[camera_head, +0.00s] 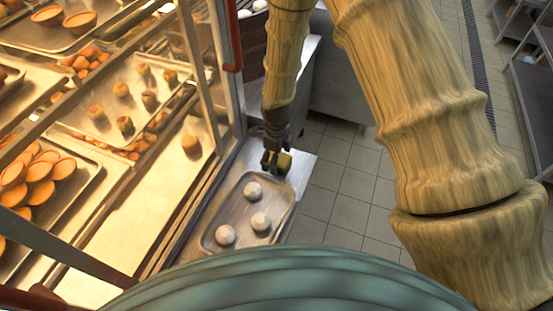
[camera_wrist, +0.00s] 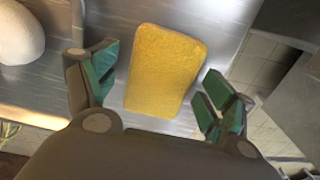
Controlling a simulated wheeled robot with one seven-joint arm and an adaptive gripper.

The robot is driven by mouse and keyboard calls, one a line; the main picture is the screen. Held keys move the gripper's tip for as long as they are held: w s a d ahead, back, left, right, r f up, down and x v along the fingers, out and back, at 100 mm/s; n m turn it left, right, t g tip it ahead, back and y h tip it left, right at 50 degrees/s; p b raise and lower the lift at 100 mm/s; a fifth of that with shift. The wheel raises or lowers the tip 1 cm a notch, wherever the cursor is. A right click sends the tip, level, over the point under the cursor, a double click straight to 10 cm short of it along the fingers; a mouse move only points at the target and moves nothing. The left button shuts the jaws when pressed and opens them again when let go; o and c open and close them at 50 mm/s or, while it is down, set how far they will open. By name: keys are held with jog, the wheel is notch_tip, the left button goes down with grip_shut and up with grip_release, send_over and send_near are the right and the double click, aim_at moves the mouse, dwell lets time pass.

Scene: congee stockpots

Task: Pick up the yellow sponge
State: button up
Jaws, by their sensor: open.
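The yellow sponge (camera_wrist: 166,70) lies flat on a metal counter in the wrist view, a rounded rectangle standing roughly upright in the picture. My gripper (camera_wrist: 155,95) is open, with one green-padded finger to the left of the sponge and the other to its lower right. The sponge lies between and beyond the fingertips, and I see a gap on both sides.
A metal tray (camera_head: 211,236) with three white buns (camera_head: 253,191) stands on the counter close to my gripper. A glass display case (camera_head: 238,60) with trays of baked goods rises along the left. The counter ends at the right, above a tiled floor (camera_head: 352,190).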

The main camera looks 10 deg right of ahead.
jog(key=c, duration=1.1)
jog(key=shift+r, duration=0.15)
jog(key=shift+w+r, duration=0.1)
jog(key=shift+r, duration=0.45)
jog(key=shift+s+d+r+b, duration=0.1)
jog(key=shift+s+r+b, duration=0.15)
jog(key=shift+r, duration=0.3)
jog(key=shift+s+r+b, duration=0.15)
jog(key=shift+s+r, duration=0.2)
jog(key=shift+r, duration=0.2)
jog(key=s+d, duration=0.1)
jog(key=s, duration=0.4)
jog(key=s+d+r+b, duration=0.1)
jog(key=s, duration=0.8)
jog(key=shift+s+d+r, duration=0.25)
jog(key=shift+s+d, duration=0.1)
jog(key=shift+d, duration=0.05)
